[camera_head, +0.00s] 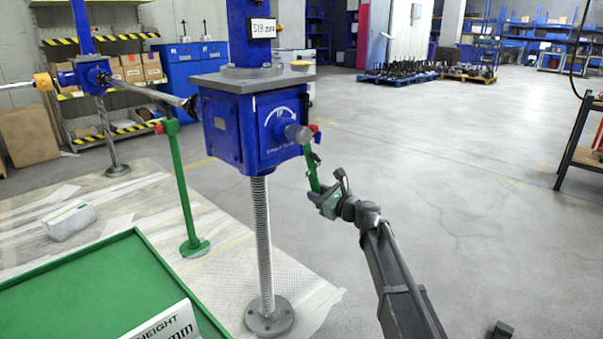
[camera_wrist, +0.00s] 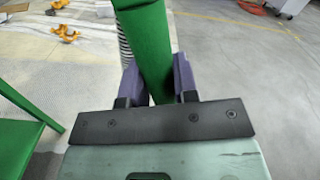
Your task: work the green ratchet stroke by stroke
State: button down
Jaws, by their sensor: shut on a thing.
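The green ratchet (camera_head: 312,170) hangs down and slightly right from the shaft end on the right side of the blue screw jack (camera_head: 229,130). A red part shows at its top. My gripper (camera_head: 320,192) is at the ratchet's lower end. In the wrist view the green ratchet handle (camera_wrist: 150,50) runs between the two purple-grey fingers of my gripper (camera_wrist: 158,84), which are shut on it. The ratchet's head is out of the wrist view. The jack's threaded screw (camera_head: 260,230) runs down to a round foot on the floor.
A green table (camera_head: 90,275) with a white height sign (camera_head: 165,325) stands at front left. A green post (camera_head: 182,190) and a second jack (camera_head: 85,75) stand behind it. A dark workbench (camera_head: 580,155) is far right. The floor between is clear.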

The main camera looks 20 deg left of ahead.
jog(key=s+a+r+m+p, duration=0.1)
jog(key=s+a+m, duration=0.2)
jog(key=s, duration=0.4)
jog(key=s+a+m, duration=0.3)
jog(key=s+m, duration=0.3)
jog(key=s, duration=0.2)
jog(key=shift+r+m+p, duration=0.3)
jog(key=shift+r+p, duration=0.05)
jog(key=shift+r, duration=0.05)
jog(key=w, duration=0.1)
jog(key=w+d+f+n+b, duration=0.1)
jog(key=w+n, duration=0.1)
jog(key=shift+w+d+f+b, duration=0.2)
jog(key=shift+w+f+b, duration=0.05)
jog(key=shift+f+b, duration=0.1)
jog(key=shift+w, duration=0.1)
jog(key=w+n, duration=0.1)
jog(key=w+d+n, duration=0.1)
jog(key=w+f+b, duration=0.1)
jog(key=shift+w+d+n, duration=0.3)
jog(key=shift+w+n, duration=0.05)
jog(key=shift+n, duration=0.05)
